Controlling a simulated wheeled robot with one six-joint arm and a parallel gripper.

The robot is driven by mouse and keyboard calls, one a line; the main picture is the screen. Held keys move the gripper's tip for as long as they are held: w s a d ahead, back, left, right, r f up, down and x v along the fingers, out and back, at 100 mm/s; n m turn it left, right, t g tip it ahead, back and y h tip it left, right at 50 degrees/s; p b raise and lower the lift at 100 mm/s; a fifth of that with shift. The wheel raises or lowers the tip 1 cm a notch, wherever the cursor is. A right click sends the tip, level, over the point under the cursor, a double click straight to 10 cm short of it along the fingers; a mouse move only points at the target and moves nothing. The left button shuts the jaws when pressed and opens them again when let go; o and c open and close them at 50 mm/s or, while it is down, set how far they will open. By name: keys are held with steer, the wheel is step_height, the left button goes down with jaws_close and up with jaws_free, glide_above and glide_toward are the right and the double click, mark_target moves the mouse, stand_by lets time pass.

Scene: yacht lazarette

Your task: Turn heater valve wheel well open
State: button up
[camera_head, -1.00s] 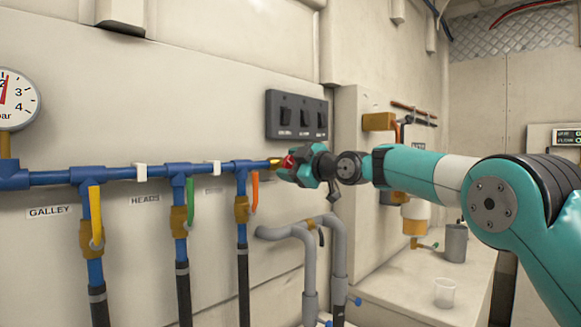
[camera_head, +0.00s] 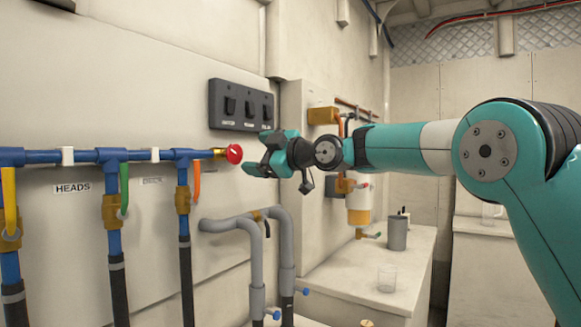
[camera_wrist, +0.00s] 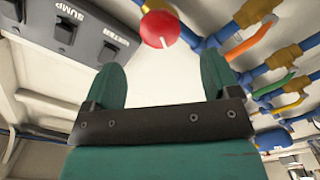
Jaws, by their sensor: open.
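A red round wheel (camera_head: 234,153) sits on a brass fitting at the right end of the blue pipe manifold. No label naming it as the heater valve is readable. My gripper (camera_head: 257,153) is just right of the wheel, open and empty, with its fingers facing it. In the wrist view the red wheel (camera_wrist: 160,28) shows at the top, beyond and roughly between the spread fingers of my gripper (camera_wrist: 162,72), apart from them.
An orange lever (camera_head: 197,180) and a green lever (camera_head: 124,190) hang from the blue manifold on the left. A black switch panel (camera_head: 240,105) is above the wheel. Grey pipes (camera_head: 250,225) run below. A counter at right holds a clear cup (camera_head: 387,278) and a grey canister (camera_head: 397,232).

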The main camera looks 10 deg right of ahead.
steer(key=b+v, duration=0.2)
steer(key=v, duration=0.7)
steer(key=shift+s+d, duration=0.15)
steer(key=shift+s, duration=0.05)
